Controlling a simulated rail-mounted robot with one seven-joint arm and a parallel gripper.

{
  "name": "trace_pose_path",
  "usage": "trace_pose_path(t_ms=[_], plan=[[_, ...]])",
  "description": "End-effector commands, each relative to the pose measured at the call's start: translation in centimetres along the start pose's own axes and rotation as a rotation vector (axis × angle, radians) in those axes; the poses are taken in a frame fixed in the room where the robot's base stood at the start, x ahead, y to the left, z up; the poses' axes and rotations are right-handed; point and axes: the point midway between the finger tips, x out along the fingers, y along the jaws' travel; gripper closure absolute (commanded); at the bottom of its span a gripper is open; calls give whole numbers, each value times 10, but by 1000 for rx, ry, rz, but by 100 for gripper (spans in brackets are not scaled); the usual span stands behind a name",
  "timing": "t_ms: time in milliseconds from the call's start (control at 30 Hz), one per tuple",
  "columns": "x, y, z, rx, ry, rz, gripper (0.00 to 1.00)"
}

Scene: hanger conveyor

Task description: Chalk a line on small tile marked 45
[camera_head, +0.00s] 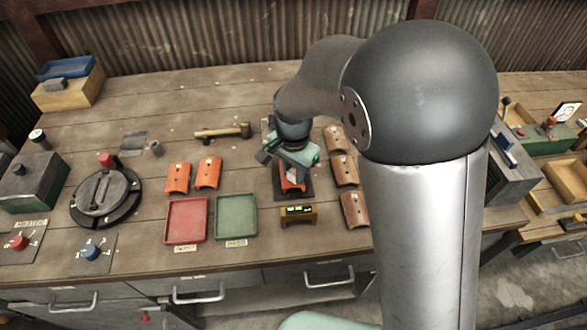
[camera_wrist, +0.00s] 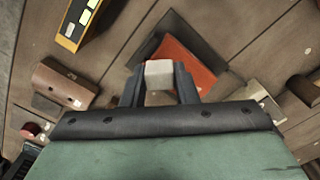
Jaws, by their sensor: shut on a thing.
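My gripper (camera_head: 294,168) is shut on a pale chalk block (camera_wrist: 159,73), which shows between its two fingertips in the wrist view. It is over an orange tile (camera_wrist: 188,62) that lies on a dark square plate (camera_head: 279,192). The block overlaps the tile in the wrist view; I cannot tell whether they touch. The gripper hides much of this tile in the head view. Two orange tiles (camera_head: 192,175) lie left of the plate and three brownish-orange tiles (camera_head: 345,171) lie to its right. Their small marks are too small to read, so I cannot tell which is 45.
A yellow device with a dark display (camera_head: 298,215) stands in front of the plate. A red tray (camera_head: 187,219) and a green tray (camera_head: 236,215) lie to its left. A hammer (camera_head: 222,132) and a round turntable (camera_head: 106,194) lie further left. Bare tabletop shows at the back.

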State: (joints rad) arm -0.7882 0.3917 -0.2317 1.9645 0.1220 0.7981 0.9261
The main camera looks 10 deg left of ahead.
Motion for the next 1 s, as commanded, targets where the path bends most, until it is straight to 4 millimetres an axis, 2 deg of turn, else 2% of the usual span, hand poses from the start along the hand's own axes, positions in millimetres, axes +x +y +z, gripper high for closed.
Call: trace_pose_path(t_ms=[1000], plan=[[5,0,0,0,0,0,93]])
